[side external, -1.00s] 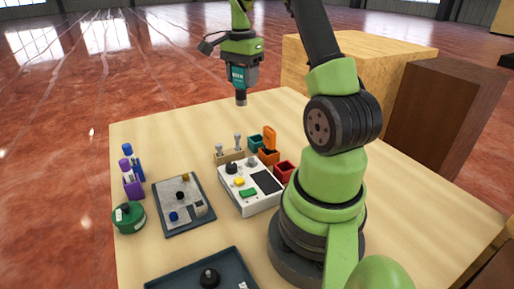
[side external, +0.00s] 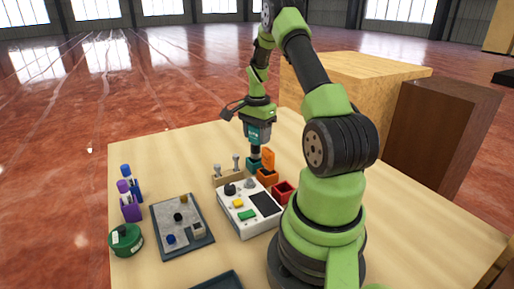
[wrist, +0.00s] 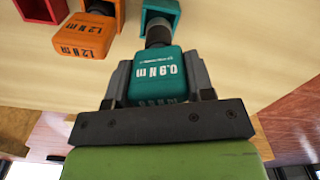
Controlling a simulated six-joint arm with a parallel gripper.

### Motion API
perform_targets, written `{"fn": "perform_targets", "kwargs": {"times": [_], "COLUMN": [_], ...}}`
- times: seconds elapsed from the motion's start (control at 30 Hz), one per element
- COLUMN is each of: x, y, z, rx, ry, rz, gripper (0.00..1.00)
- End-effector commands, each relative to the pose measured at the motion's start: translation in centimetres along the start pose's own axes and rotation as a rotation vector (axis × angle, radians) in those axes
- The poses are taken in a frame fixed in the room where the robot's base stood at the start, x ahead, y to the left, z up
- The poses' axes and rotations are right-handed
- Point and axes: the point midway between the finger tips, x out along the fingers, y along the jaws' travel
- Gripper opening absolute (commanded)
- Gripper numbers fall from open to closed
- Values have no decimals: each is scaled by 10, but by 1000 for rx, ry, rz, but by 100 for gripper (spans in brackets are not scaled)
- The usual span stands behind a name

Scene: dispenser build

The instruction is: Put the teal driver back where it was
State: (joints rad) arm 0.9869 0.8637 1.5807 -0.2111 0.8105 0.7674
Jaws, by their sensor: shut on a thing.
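The teal driver (side external: 258,133), marked 0.9 N m in the wrist view (wrist: 160,78), is held upright in my gripper (side external: 257,121). In the wrist view my gripper (wrist: 157,88) has one finger on each side of the teal body. The driver's dark lower end meets the opening of the teal holder (side external: 253,164), which also shows at the top of the wrist view (wrist: 166,5). I cannot tell how deep the end sits in the holder.
An orange driver (side external: 269,159) stands in the orange holder (side external: 267,176), close beside the teal one. The red holder (side external: 283,189) looks empty. A wooden block with metal pegs (side external: 228,178) and a white device (side external: 245,217) are close by. Bare table lies behind the holders.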

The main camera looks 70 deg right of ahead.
Motion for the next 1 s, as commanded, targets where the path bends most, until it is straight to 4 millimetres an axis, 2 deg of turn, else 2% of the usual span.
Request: {"fn": "perform_targets", "kwargs": {"times": [0.23,0.67,0.7,0.73,1.0], "x": [34,41,41,41,40], "y": [0,0,0,0,0], "z": [0,0,0,0,0], "rx": [0,0,0,0,0], "ry": [-1,0,0,0,0], "rz": [2,0,0,0,0], "gripper": [11,11,56,59,59]}}
